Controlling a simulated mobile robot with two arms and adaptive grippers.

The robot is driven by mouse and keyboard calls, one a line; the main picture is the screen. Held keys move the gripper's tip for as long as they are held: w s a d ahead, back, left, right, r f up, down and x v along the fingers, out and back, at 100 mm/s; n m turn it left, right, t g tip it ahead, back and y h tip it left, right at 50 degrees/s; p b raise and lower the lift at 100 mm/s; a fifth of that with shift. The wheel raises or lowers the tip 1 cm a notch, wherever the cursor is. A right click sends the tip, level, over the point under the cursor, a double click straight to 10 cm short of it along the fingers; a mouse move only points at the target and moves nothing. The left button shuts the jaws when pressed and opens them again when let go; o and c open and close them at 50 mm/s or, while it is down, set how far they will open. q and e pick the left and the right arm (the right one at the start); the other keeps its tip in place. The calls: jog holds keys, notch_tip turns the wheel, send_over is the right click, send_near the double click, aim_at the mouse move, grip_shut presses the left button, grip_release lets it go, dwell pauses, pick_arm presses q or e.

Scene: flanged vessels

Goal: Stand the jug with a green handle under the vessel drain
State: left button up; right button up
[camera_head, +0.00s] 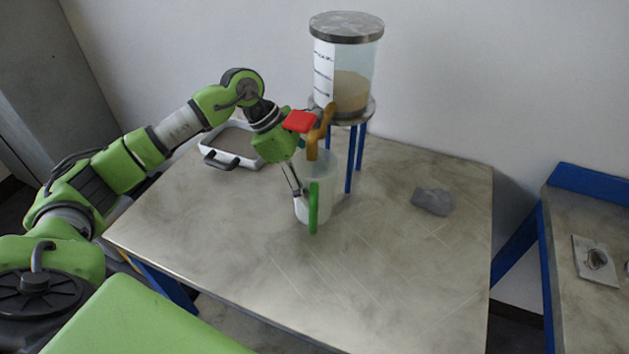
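The jug (329,192) is a pale, translucent container with an upright green handle (313,210) facing me. It appears upright at the middle of the table, below the orange drain pipe (312,148) of the vessel. The vessel (352,92) is a clear cylinder with a grey lid and tan contents, raised on blue legs. My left gripper (298,190) points down at the jug's left side, close to the green handle. Whether its fingers are shut on the handle is unclear. My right gripper is out of view.
A red part (299,121) shows beside the drain, above my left gripper. A white tray (212,158) with a dark handle lies at the table's back left. The table's front (300,275) is clear.

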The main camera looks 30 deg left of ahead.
pick_arm(q)
jog(key=shift+s+f, duration=0.4)
jog(key=shift+f, duration=0.3)
jog(key=r, duration=0.1)
jog(key=a+r, duration=0.1)
jog(key=shift+w+a+r+p, duration=0.15)
jog(key=shift+r+p, duration=0.15)
jog(key=v, duration=0.3)
jog(key=b+v, duration=0.1)
jog(key=v, duration=0.6)
jog(key=shift+w+d+r, duration=0.15)
jog(key=shift+d, duration=0.15)
jog(key=shift+a+r, duration=0.15)
jog(key=shift+r, duration=0.2)
